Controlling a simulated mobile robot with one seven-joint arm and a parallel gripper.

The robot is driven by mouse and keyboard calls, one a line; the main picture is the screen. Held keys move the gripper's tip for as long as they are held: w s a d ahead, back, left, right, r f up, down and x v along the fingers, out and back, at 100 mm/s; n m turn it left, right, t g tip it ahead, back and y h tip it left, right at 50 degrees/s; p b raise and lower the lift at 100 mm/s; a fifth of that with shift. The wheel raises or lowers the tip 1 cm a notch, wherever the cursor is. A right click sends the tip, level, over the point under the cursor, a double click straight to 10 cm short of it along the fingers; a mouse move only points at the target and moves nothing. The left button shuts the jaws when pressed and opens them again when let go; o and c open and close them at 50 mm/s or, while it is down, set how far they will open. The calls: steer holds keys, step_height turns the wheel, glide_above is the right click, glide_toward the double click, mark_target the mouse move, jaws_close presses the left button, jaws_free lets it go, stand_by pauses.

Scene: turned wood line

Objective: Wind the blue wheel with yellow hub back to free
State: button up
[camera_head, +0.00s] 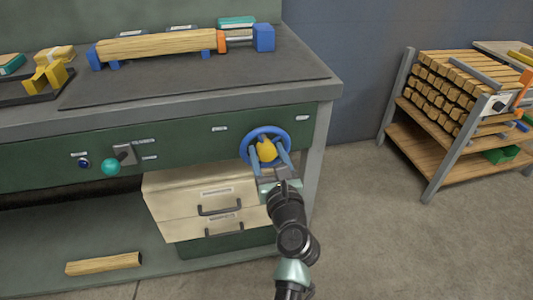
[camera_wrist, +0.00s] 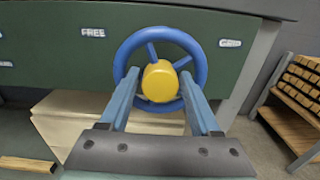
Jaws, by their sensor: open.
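The blue wheel (camera_head: 284,135) with its yellow hub (camera_head: 266,150) is mounted on the green front panel of the bench, at the right end. In the wrist view the blue wheel (camera_wrist: 187,44) faces me, with the yellow hub (camera_wrist: 160,82) at its centre. Two blue spokes show above the hub. My gripper (camera_head: 267,160) is in front of the wheel. Its fingers are open, one on each side of the hub, and they hide the lower left and lower right of the rim. I cannot tell whether they touch it. A FREE label (camera_wrist: 93,33) is left of the wheel.
Another label (camera_wrist: 230,43) is at the right of the wheel. Open cream drawers (camera_head: 180,189) stick out below left. A lever with a teal knob (camera_head: 111,167) is farther left. A rack of wood blanks (camera_head: 402,108) stands at the right, with clear floor before it.

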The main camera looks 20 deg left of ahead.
steer(key=shift+w+a, duration=0.35)
steer(key=shift+w, duration=0.2)
jaws_close()
